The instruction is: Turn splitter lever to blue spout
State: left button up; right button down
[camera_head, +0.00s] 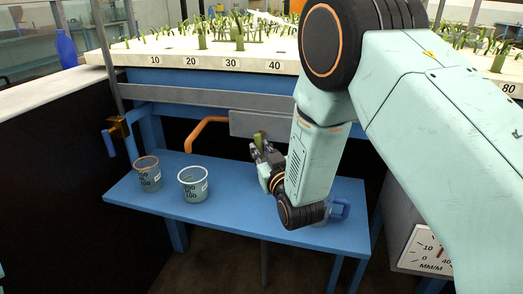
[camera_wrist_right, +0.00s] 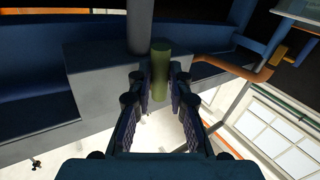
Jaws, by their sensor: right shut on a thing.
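The splitter lever, a short green bar (camera_head: 258,138), stands near the grey splitter box (camera_head: 242,122) under the flume and looks roughly upright. My right gripper (camera_head: 264,155) is at the lever with its fingers shut on it. In the right wrist view the green lever (camera_wrist_right: 160,72) sits between the two dark fingertips of my right gripper (camera_wrist_right: 157,82). An orange spout (camera_head: 205,124) bends out and down to the left of the box. I cannot make out a blue spout; my right arm covers the area right of the box. My left gripper is not in view.
A blue bench (camera_head: 235,222) below holds an orange-rimmed beaker (camera_head: 148,178) and a white-rimmed beaker (camera_head: 194,187). A blue-handled container (camera_head: 341,208) is partly hidden behind my right arm. A dial gauge (camera_head: 425,250) stands at the lower right. The flume bed with plants runs above.

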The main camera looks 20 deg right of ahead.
jog(key=n+g+p, duration=0.1)
jog(key=p, duration=0.1)
jog(key=n+g+p, duration=0.1)
jog(key=p, duration=0.2)
jog(key=r+n+g+p, duration=0.1)
jog(key=p, duration=0.2)
jog(key=shift+s+d+n+h, duration=0.2)
jog(key=shift+d+n+h, duration=0.2)
jog(key=shift+f, duration=0.1)
jog(key=c, duration=1.3)
grip_release()
jog(key=shift+o, duration=0.2)
jog(key=v, duration=1.2)
